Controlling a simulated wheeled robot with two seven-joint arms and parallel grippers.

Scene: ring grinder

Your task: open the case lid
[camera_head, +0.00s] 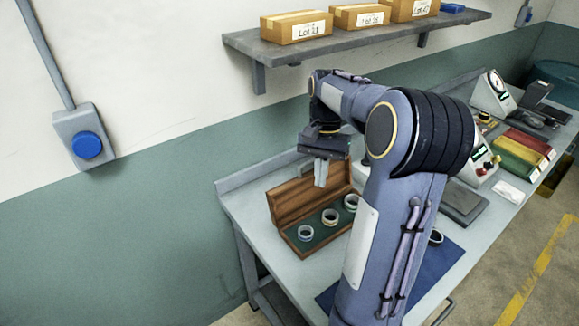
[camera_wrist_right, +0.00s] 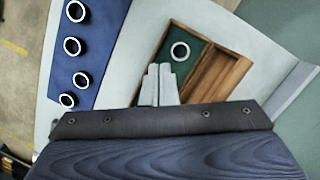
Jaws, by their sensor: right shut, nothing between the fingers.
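The wooden case (camera_head: 287,234) stands on the bench with its green-lined inside showing. Its lid (camera_head: 291,201) stands raised at the back of the case. Three rings sit in the case, such as the left ring (camera_head: 305,232). My right gripper (camera_head: 320,182) is shut and empty, above the case in front of the raised lid. In the right wrist view its fingers (camera_wrist_right: 158,85) are together and cover part of the case (camera_wrist_right: 221,79), where one ring (camera_wrist_right: 180,51) shows. Whether the fingers touch the lid is unclear. My left gripper is not in view.
A blue mat (camera_wrist_right: 92,22) with several rings lies beside the case, partly hidden by my right arm in the head view. A shelf (camera_head: 350,38) with boxes hangs above. Instruments and red and yellow bins (camera_head: 520,150) stand farther right.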

